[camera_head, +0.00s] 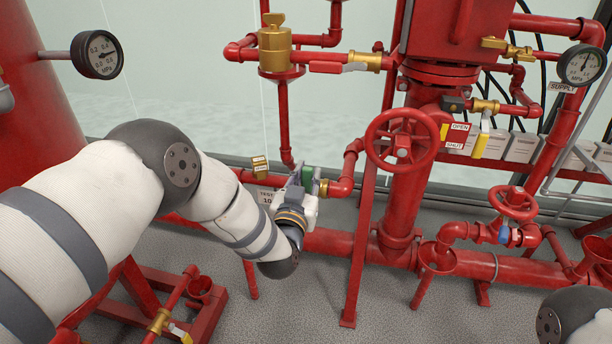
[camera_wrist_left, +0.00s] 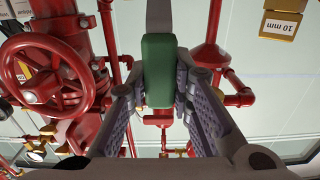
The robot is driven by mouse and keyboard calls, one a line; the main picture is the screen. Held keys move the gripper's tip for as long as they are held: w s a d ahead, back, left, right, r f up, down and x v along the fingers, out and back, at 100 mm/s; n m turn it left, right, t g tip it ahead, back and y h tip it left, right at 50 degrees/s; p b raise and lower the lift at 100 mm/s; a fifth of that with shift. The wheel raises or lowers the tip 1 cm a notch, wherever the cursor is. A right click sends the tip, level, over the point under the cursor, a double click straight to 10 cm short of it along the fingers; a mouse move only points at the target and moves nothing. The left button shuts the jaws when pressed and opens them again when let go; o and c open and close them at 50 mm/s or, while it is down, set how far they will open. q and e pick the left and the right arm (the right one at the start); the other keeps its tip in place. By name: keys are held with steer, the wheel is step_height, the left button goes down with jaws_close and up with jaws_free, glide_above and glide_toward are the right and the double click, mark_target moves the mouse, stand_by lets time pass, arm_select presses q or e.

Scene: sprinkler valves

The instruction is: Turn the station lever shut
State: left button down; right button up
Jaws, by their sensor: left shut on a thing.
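A lever with a green grip (camera_head: 307,174) shows at the end of my left arm in the head view, by a red pipe with brass fittings. In the left wrist view the green grip (camera_wrist_left: 157,72) stands upright between the fingers, with a grey bar above it. My left gripper (camera_wrist_left: 157,92) is shut on this grip, one finger on each side. In the head view the left gripper (camera_head: 306,190) is partly hidden by its own wrist, and the lever's valve body is mostly covered. My right gripper is out of view.
A red handwheel (camera_head: 402,141) stands right of the left gripper, near an OPEN/SHUT sign (camera_head: 456,135) and a yellow-tipped lever (camera_head: 481,143). Red pipes and posts crowd around; the grey floor (camera_head: 300,310) is open in front.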

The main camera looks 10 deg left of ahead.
arm_select(q)
steer(key=c, duration=1.4)
jaws_free()
steer(key=shift+d, duration=0.1)
steer(key=s, duration=1.2)
steer(key=shift+a, duration=0.2)
